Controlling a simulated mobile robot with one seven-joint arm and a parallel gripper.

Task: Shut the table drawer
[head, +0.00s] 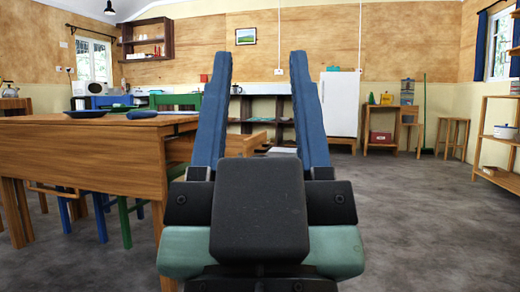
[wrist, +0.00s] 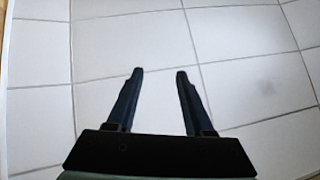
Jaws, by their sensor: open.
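The wooden table (head: 80,155) stands at the left in the head view, with its broad side panel facing me. A wooden part that looks like its drawer (head: 250,143) sticks out past the table's right end. The left finger of my gripper hides part of it, so its full shape and how far it is out are unclear. My gripper (head: 260,58) is in the middle of the head view, fingers pointing up, open and empty. It is nearer to me than the drawer and touches nothing. In the wrist view the gripper (wrist: 160,72) shows against white ceiling panels.
A dark plate (head: 86,114) lies on the table. Blue and green chairs (head: 123,222) stand around it. A white fridge (head: 339,103), a small side table (head: 381,127) and stools stand at the back. Shelves (head: 497,135) line the right. The grey floor at right is clear.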

